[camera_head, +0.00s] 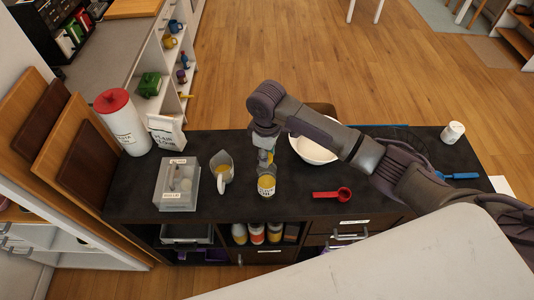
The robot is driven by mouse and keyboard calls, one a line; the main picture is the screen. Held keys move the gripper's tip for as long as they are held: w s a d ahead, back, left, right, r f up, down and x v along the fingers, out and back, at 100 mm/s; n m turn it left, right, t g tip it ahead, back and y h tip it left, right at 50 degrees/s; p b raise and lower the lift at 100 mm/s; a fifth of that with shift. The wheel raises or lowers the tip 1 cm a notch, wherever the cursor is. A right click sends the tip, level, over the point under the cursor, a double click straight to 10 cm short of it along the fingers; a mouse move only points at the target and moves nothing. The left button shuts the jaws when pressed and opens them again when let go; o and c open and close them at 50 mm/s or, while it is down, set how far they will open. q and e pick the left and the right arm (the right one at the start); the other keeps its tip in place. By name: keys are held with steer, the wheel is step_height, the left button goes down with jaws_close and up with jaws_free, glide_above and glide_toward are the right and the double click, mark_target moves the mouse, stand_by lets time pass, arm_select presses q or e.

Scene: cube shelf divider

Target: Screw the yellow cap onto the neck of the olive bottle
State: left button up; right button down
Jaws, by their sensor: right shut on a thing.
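The olive bottle (266,187) stands upright on the dark counter, with a pale label on its front. My right gripper (266,152) points down directly above it, its fingers close over the bottle's top. The gripper is shut, and a bit of yellow, the yellow cap (270,158), shows at its fingertips. The fingers hide most of the cap and the neck, so I cannot tell whether cap and neck touch. My left gripper is not in view.
Left of the bottle stand a jug (223,168) and a clear labelled box (178,187). A white bowl (312,153) is behind to the right, beside my arm. A red scoop (334,193) lies to the right. The counter (295,207) is bare in front between bottle and scoop.

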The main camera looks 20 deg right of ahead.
steer(key=shift+m, duration=0.9)
steer(key=c, duration=0.7)
jaws_free()
